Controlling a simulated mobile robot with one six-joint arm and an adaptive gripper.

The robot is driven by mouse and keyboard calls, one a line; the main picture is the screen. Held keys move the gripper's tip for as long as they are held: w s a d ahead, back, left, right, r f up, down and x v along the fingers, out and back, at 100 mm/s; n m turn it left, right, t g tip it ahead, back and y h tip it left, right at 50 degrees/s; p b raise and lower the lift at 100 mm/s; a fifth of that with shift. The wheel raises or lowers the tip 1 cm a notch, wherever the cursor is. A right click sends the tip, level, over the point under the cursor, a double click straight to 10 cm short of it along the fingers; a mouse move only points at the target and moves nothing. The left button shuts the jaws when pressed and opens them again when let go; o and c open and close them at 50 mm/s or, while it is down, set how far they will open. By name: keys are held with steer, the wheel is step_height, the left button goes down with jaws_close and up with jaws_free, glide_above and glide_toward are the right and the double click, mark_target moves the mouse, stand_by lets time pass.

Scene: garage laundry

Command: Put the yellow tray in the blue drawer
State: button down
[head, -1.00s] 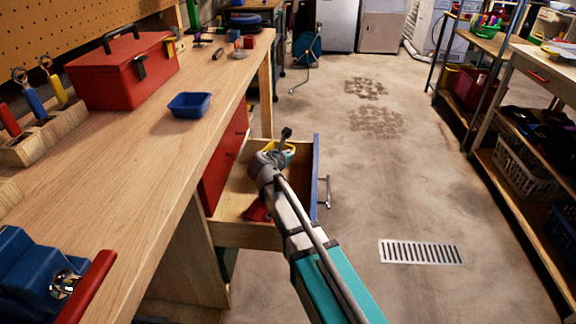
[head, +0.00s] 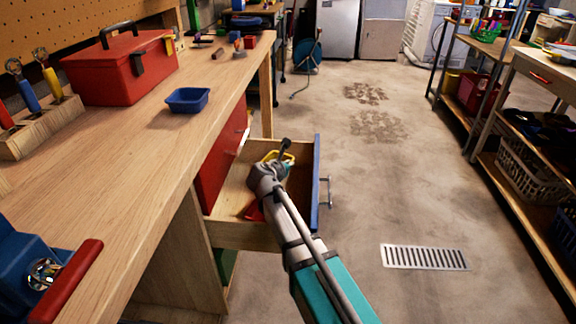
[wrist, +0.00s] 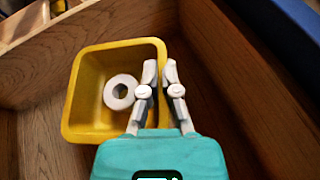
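The blue drawer (head: 316,186) is pulled open below the workbench, with a blue front and wooden sides. The yellow tray (wrist: 90,128) is inside the drawer's walls, with a white ring (wrist: 120,91) in it. In the head view the tray (head: 285,157) shows only partly behind my gripper. My gripper (wrist: 160,68) has one finger inside the tray and one outside, closed on its right wall. Whether the tray rests on the drawer floor is hard to tell.
A red object (head: 254,212) lies in the drawer near its front-left side. The workbench (head: 130,165) edge is left of the drawer, carrying a red toolbox (head: 118,75) and a small blue tray (head: 187,100). Open floor lies to the right.

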steer(key=shift+f+b, duration=0.6)
steer(key=shift+f, duration=0.05)
steer(key=c, duration=0.8)
jaws_free()
steer(key=shift+r, duration=0.15)
steer(key=shift+r+p, duration=0.65)
steer(key=shift+p, duration=0.15)
steer(key=p+v, duration=0.4)
steer(key=v, duration=0.8)
